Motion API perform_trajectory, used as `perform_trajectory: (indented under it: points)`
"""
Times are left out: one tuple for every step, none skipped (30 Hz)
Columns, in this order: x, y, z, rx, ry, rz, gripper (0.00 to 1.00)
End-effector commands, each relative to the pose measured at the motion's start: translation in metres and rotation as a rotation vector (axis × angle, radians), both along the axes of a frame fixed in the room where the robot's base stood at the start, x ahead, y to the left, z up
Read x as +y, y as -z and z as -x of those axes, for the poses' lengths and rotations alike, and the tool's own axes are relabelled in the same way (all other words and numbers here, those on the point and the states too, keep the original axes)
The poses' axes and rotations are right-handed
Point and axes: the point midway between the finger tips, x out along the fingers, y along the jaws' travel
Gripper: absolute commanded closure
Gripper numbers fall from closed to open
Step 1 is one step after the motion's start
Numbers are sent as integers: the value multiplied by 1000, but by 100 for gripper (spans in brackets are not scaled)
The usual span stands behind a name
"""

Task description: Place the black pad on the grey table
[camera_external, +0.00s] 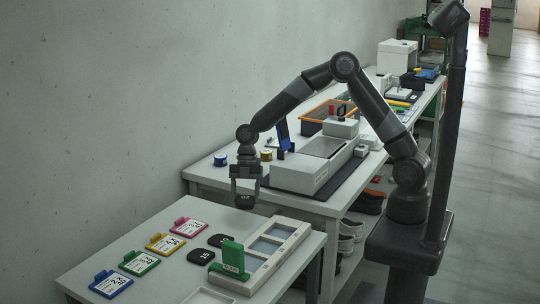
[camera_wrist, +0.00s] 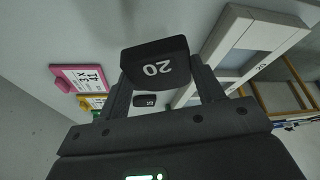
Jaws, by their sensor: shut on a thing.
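A black pad (camera_wrist: 155,62) marked 20 is held between the fingers of my gripper (camera_external: 245,193), which is shut on it. The pad also shows in the external view (camera_external: 244,203), under my gripper and seemingly above the far part of the grey table (camera_external: 160,227). The wrist view shows grey table surface behind the pad. Two other black pads lie on the table, one nearer (camera_external: 200,256) and one farther (camera_external: 220,240). A pad on the table shows small in the wrist view (camera_wrist: 145,100).
Colored cards, pink (camera_external: 188,226), yellow (camera_external: 165,243), green (camera_external: 139,262) and blue (camera_external: 110,283), line the table's left side. A white frame tray (camera_external: 292,235) and a green block (camera_external: 233,257) stand at the right. A long bench (camera_external: 205,175) with a grey machine (camera_external: 305,168) stands behind.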

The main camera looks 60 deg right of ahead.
Motion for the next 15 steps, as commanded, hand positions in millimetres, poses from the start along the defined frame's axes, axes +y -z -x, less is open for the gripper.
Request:
perform_trajectory:
  points:
    - [12,7,0,2,-4,0,64]
    - [18,11,0,1,-3,-1,64]
    - [25,15,0,1,-4,0,64]
    - [29,18,-1,1,-3,-1,64]
    - [33,20,-1,1,-3,-1,64]
    - [37,22,-1,0,-1,0,64]
    - [39,23,-2,0,0,0,64]
    - [41,25,-2,0,1,0,64]
    - [43,26,-2,0,1,0,64]
    - [44,27,-2,0,1,0,64]
    - [44,28,-2,0,1,0,64]
    - [44,31,-2,2,1,1,64]
    - [44,34,-2,2,1,1,64]
    - [44,37,-1,2,1,1,64]
    - [44,43,-1,2,1,1,64]
